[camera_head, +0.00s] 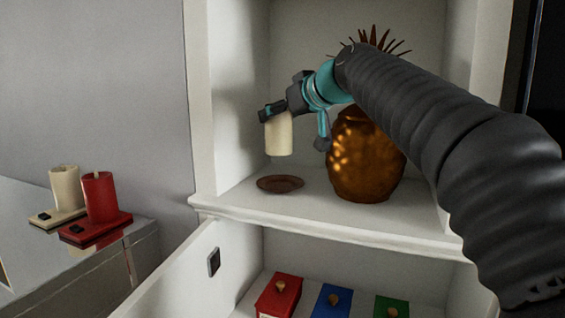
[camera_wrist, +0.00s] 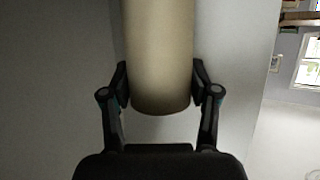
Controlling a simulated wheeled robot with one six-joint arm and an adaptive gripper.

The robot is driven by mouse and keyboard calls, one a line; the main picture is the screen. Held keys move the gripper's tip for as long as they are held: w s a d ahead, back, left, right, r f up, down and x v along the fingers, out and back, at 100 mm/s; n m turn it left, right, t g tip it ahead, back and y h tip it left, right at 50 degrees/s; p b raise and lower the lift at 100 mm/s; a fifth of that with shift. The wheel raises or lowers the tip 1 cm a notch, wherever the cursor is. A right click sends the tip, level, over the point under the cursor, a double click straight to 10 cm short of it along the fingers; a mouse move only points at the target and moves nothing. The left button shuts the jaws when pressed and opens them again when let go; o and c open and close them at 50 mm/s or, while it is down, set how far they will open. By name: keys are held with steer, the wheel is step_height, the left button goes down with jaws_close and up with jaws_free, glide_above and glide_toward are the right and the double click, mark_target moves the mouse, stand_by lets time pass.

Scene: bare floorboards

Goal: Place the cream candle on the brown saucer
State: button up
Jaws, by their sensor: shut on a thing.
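The cream candle (camera_head: 279,134) is held upright in my gripper (camera_head: 272,112), above the shelf of the white cabinet. In the wrist view the candle (camera_wrist: 158,50) stands between both fingers of my gripper (camera_wrist: 160,88), which touch its sides. The brown saucer (camera_head: 280,184) lies flat and empty on the shelf, below the candle. A gap shows between the candle's lower end and the saucer in the head view.
A large amber vase (camera_head: 365,155) with spiky stems stands right of the saucer. An open cabinet door (camera_head: 195,275) and red, blue and green boxes (camera_head: 278,296) are below. Another cream candle (camera_head: 65,188) and a red candle (camera_head: 99,198) stand on the left counter.

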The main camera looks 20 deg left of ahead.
mark_target(288, 144)
step_height(288, 144, down, 8)
steer(key=shift+r+b, duration=0.25)
steer(key=shift+b, duration=0.45)
steer(key=shift+f, duration=0.15)
steer(key=o, duration=1.4)
steer(key=shift+r, duration=0.25)
steer(key=b+v, duration=0.1)
steer(key=v, duration=1.1)
steer(key=shift+f, duration=0.1)
steer(key=shift+c, duration=0.2)
